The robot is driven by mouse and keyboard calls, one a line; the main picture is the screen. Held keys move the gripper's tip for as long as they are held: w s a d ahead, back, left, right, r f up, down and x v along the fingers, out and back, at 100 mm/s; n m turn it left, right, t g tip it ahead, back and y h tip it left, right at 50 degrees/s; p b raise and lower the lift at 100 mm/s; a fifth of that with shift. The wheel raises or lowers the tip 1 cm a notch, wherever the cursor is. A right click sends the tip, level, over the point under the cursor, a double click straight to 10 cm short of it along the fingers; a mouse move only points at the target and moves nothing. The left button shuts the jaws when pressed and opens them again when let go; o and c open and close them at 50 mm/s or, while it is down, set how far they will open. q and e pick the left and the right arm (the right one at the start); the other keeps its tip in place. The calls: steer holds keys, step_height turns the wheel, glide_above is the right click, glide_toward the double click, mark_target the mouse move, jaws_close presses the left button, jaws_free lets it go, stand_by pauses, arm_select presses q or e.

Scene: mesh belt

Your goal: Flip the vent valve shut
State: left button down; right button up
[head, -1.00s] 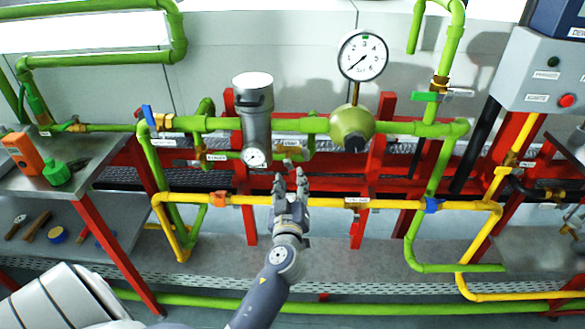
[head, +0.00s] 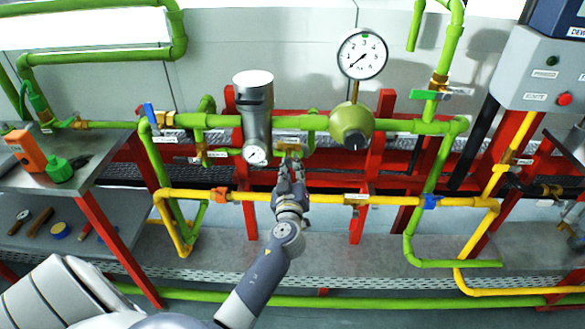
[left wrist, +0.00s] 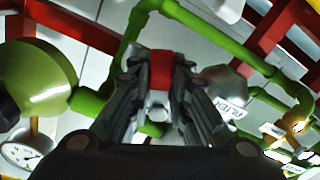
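My left gripper (head: 289,166) is in front of the lower green pipe run, between the silver cylinder (head: 257,125) and the round green regulator (head: 351,126). A small tagged fitting (head: 290,147) is just beyond its fingertips; the fingers partly hide that spot. In the left wrist view the fingers (left wrist: 157,80) stand apart, with a red piece (left wrist: 160,70) and a silver part (left wrist: 155,105) showing between them. I cannot tell whether they touch it, or whether this is the vent valve, as the tags are unreadable. My right gripper is not in view.
A yellow pipe (head: 325,199) crosses below the gripper, behind my arm. A blue lever (head: 150,115) and a green handle (head: 425,95) are on other pipes. A gauge (head: 362,54) stands above the regulator. A side table (head: 98,165) is left.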

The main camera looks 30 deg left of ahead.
arm_select(q)
steer(key=shift+a+f+m+b, duration=0.15)
steer(key=shift+m+b, duration=0.15)
steer(key=shift+b, duration=0.15)
steer(key=shift+s+a+f+m+b, duration=0.1)
steer(key=shift+m+b, duration=0.4)
steer(key=shift+m, duration=0.1)
steer(key=shift+s+a+m+b, duration=0.15)
steer(key=shift+m+b, duration=0.2)
steer(key=shift+m, duration=0.35)
steer(key=shift+s+a+m, duration=0.1)
steer(key=shift+a+m, duration=0.05)
steer(key=shift+m, duration=0.65)
steer(key=c, duration=1.5)
jaws_free()
